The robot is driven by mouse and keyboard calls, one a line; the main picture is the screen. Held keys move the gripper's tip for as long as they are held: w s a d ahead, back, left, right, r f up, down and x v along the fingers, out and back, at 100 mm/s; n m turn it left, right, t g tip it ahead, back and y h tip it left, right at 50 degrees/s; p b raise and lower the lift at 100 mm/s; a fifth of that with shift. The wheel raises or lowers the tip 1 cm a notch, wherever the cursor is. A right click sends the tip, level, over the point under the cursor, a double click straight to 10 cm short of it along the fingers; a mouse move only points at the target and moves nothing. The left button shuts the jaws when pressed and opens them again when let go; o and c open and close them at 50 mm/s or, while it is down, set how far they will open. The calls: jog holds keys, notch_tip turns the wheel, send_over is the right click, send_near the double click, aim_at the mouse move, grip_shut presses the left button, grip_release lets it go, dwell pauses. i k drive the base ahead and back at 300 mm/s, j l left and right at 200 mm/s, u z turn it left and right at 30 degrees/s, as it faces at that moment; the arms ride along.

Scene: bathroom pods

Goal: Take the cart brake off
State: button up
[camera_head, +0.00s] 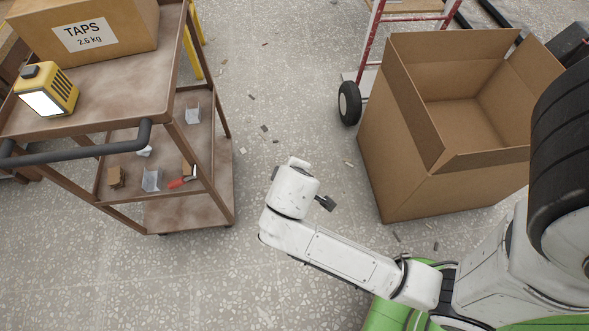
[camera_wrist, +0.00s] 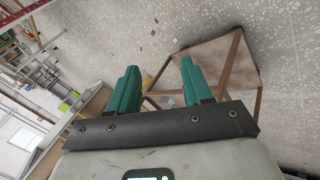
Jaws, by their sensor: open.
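The cart (camera_head: 95,103) is a brown, worn metal trolley with stacked shelves and a dark push handle (camera_head: 75,150), at the left of the head view. Its brown frame also shows past my fingers in the wrist view (camera_wrist: 208,50). A small red piece (camera_head: 180,182) shows at the near right of its middle shelf; I cannot tell if it is a brake part. No brake is clearly seen, and the wheels are mostly hidden. My gripper (camera_wrist: 160,82) has two green fingers, apart and empty. My arm's white end is right of the cart, with a floor gap between in the head view.
A box marked TAPS (camera_head: 88,32) and a yellow lamp (camera_head: 45,90) stand on the cart's top shelf. A large open cardboard box (camera_head: 410,165) stands at right, beside a red hand truck (camera_head: 372,40) with a black wheel. Speckled floor with small debris lies clear between.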

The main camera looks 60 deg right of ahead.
aim_at(178, 183)
jog(key=i+j, duration=0.55)
jog(key=j, duration=0.3)
jog(key=i+j, duration=0.3)
jog(key=j+z, duration=0.05)
jog(key=j, duration=0.05)
